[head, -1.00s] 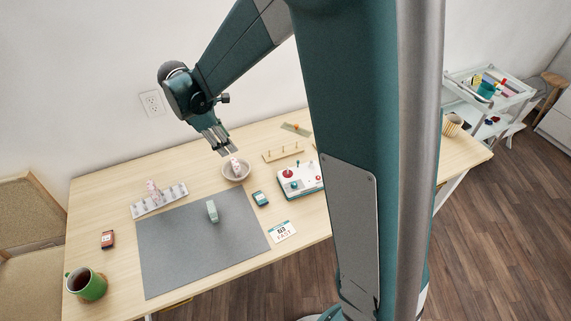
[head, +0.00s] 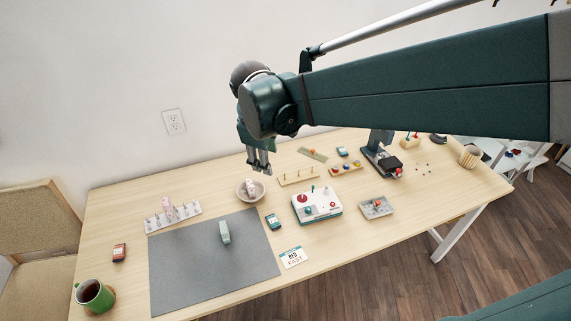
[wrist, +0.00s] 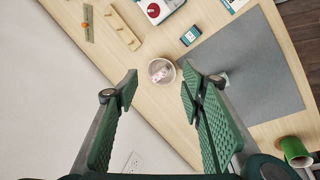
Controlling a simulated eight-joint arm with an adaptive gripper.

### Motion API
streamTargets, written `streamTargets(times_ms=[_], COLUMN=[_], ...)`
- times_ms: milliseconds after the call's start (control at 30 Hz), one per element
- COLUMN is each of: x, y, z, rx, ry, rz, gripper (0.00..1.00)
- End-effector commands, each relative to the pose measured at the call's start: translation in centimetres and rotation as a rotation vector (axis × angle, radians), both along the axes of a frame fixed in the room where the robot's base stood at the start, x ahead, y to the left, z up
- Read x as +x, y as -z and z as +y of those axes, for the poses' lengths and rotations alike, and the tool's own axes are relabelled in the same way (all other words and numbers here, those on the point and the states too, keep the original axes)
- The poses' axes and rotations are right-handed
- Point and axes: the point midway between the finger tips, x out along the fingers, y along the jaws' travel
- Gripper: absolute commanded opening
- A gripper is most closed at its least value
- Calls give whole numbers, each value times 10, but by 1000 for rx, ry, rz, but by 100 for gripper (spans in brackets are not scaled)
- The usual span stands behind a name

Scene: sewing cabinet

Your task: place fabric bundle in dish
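A pink and white patterned fabric bundle (head: 250,187) rests inside the pale round dish (head: 241,197), leaning on its rim side. In the wrist view the same bundle (wrist: 161,74) lies within the dish (wrist: 152,67), ahead of the fingers. My gripper (head: 260,170) is above and behind the dish, clear of the bundle. In the wrist view my gripper (wrist: 158,92) is open, with a wide empty gap between its green fingers. Another pink bundle (head: 168,206) stands on the pale rack, and a pale green bundle (head: 224,232) is on the grey mat.
The grey mat (head: 190,271) lies in front of the dish. A green mug (head: 93,294) is at the front left.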

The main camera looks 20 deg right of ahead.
Motion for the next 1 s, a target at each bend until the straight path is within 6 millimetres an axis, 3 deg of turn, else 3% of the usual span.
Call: streamTargets(times_ms=[500, 1000], x=[-72, -137], y=[-26, -31], z=[-19, -31], rx=[167, 350], ry=[266, 527], rz=[-155, -293], gripper=[40, 40])
